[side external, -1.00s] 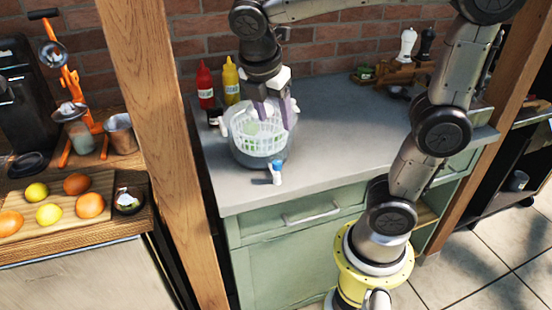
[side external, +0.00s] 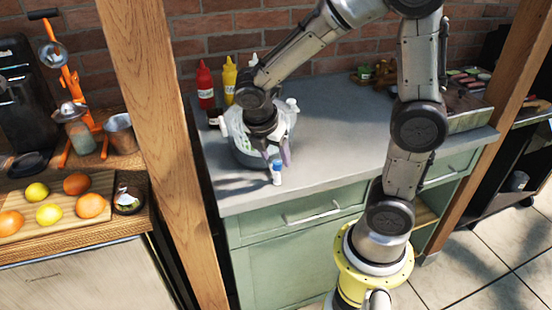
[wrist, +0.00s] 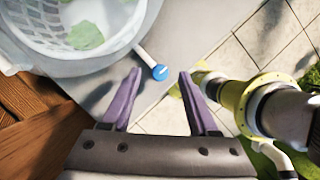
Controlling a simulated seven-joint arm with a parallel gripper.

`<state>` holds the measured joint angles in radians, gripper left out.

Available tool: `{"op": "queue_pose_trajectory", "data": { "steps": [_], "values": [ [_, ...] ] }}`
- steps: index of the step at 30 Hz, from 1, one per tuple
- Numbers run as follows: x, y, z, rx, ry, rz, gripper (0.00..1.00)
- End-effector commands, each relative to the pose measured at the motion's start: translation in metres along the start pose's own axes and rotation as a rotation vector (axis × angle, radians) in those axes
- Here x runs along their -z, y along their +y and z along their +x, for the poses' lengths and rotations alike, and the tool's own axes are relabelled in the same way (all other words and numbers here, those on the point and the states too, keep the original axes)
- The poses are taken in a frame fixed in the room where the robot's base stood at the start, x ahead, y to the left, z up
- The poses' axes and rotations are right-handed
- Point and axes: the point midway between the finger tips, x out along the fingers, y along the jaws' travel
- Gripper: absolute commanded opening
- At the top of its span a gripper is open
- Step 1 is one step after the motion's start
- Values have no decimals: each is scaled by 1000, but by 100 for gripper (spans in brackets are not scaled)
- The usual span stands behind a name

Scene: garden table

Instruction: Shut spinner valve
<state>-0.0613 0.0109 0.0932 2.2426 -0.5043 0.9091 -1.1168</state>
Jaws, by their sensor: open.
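The salad spinner (side external: 245,150) stands near the counter's front left edge. In the wrist view its clear bowl (wrist: 125,45) holds a white basket (wrist: 60,25) with green leaves (wrist: 85,36). The spinner valve, a white spout with a blue part (side external: 276,167), sticks out at the bowl's front. In the wrist view its blue end (wrist: 159,72) lies between my fingertips, with a gap on both sides. My gripper (side external: 277,158) points down above the valve, its purple fingers open and empty. It also shows in the wrist view (wrist: 160,75). My wrist hides part of the bowl.
Red (side external: 205,85) and yellow (side external: 229,82) bottles stand behind the spinner. A wooden post (side external: 150,130) rises left of the counter. The counter's right middle (side external: 345,125) is clear. A wooden tray (side external: 470,105) is at the back right.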

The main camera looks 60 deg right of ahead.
Motion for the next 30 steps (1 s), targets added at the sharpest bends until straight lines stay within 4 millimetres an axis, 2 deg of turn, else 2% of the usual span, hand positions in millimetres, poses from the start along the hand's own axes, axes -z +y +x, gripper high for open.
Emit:
{"op": "queue_pose_trajectory", "data": {
  "steps": [6,15,25,30],
  "values": [
    [0,0,15,1,1,0,60],
    [0,0,17,0,1,0,58],
    [0,0,16,0,1,0,0],
    [0,0,16,0,1,0,0]
  ]
}}
